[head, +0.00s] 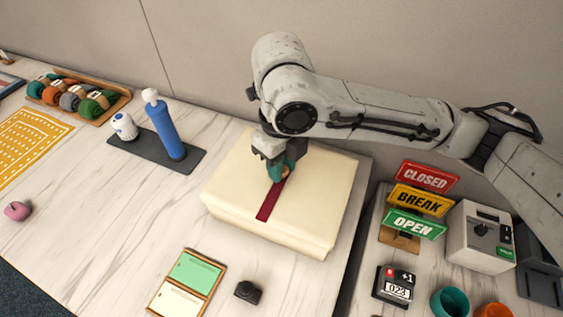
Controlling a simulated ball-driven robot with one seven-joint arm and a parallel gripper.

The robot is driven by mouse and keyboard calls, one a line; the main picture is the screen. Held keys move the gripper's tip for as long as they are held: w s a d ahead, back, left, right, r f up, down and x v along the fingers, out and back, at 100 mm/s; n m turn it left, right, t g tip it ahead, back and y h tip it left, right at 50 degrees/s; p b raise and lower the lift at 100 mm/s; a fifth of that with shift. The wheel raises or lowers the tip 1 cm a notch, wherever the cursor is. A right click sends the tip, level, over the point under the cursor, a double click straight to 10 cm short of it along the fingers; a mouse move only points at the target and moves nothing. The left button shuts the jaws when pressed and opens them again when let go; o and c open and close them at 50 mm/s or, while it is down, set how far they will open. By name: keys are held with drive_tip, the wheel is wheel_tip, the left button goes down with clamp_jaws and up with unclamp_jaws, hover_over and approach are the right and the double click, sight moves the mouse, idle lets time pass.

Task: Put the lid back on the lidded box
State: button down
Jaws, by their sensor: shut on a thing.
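The lidded box (225,217) is a large cream block with rounded edges on the marble-look counter. Its cream lid (310,207) covers the top, with a dark red stripe (268,207) running across the middle. The fingers hide most of the knob. The lid looks roughly lined up with the box, but I cannot tell whether it rests fully on it or sits slightly above. The box's far side is partly behind my arm.
A blue bottle (165,128) and white jar (124,126) stand on a dark mat at left. A green-and-cream tray (187,283) and small black object (247,292) lie in front. Signs (419,203) and a white machine (481,238) stand right, beyond a gap.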

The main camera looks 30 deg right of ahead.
drive_tip(key=shift+f+b, duration=0.8)
drive_tip(key=shift+f, duration=0.15)
idle(1.6)
drive_tip(key=shift+c, duration=1.7)
unclamp_jaws()
drive_tip(key=shift+r, duration=0.1)
drive_tip(key=shift+r+p, duration=2.85)
drive_tip(key=shift+r, duration=0.6)
drive_tip(key=shift+c, duration=0.3)
clamp_jaws()
